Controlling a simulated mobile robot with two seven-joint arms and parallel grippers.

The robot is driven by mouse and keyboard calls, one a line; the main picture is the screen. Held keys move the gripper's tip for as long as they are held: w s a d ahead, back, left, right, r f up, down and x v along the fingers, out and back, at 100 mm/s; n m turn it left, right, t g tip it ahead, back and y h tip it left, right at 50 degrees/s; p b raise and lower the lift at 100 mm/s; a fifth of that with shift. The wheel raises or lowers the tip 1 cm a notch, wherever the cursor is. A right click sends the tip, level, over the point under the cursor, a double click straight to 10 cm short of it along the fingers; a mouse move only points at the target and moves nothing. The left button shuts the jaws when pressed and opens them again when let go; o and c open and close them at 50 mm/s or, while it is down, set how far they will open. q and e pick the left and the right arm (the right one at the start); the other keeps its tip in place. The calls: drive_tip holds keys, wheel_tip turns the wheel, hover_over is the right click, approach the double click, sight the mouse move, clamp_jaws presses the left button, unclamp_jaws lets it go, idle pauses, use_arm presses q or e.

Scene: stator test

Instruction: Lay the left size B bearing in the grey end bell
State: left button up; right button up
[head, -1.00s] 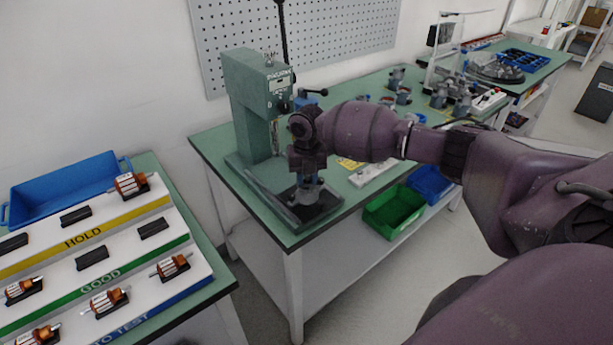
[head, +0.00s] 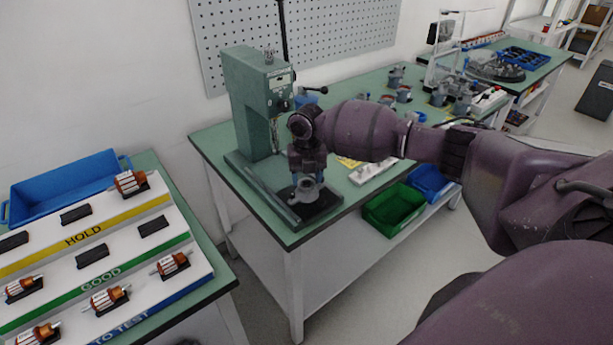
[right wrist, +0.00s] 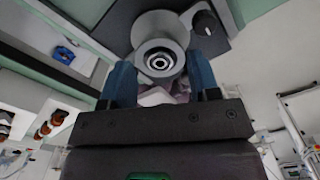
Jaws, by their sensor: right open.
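The grey end bell (head: 308,186) stands on the black plate of the green press, and my right gripper (head: 307,172) is just above it. In the right wrist view the round grey end bell (right wrist: 160,28) lies beyond the fingertips. A small metal ring that looks like the bearing (right wrist: 159,62) shows at the middle of the bell, apparently lying in it. The two blue fingers of my right gripper (right wrist: 159,72) are spread, one on each side of the ring, with a gap to it. How deep the ring sits cannot be told. My left gripper is not in view.
The green press (head: 250,105) rises behind the plate at the table's left end. A white block (head: 372,170) lies to the right of the plate. A green bin (head: 394,210) sits below the table. A rack with several rotors (head: 110,262) stands at the left.

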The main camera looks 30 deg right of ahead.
wheel_tip(320, 180, up, 11)
drive_tip(key=shift+f+p, duration=0.15)
drive_tip(key=shift+p, duration=0.15)
idle(0.9)
drive_tip(key=s+a+f+m, duration=0.1)
drive_tip(key=s+a+f, duration=0.1)
drive_tip(key=f, duration=0.1)
drive_tip(key=s+a+f+m, duration=0.1)
drive_tip(key=s+a+f, duration=0.1)
drive_tip(key=a+f, duration=0.1)
drive_tip(key=s+a+f+m, duration=0.1)
drive_tip(key=s+a+f, duration=0.1)
drive_tip(key=s+f, duration=0.1)
drive_tip(key=shift+a+f+y, duration=0.3)
drive_tip(key=shift+f, duration=0.5)
drive_tip(key=s+a+f+m+t+y, duration=0.1)
drive_tip(key=s+a+f+m, duration=0.65)
drive_tip(key=s, duration=0.35)
drive_tip(key=s+d+r+m+t+h, duration=0.1)
drive_tip(key=s+d+r+m, duration=0.1)
drive_tip(key=s+m, duration=0.8)
drive_tip(key=s+d+r+m+t+h, duration=0.2)
drive_tip(key=s+d+m, duration=0.1)
drive_tip(key=s+m, duration=0.65)
drive_tip(key=w+f+t+y, duration=0.1)
drive_tip(key=w+f+t, duration=0.6)
drive_tip(key=f, duration=0.3)
drive_tip(key=shift+w+a+f+t, duration=0.15)
drive_tip(key=shift+w+f+t, duration=0.15)
drive_tip(key=shift+w, duration=0.05)
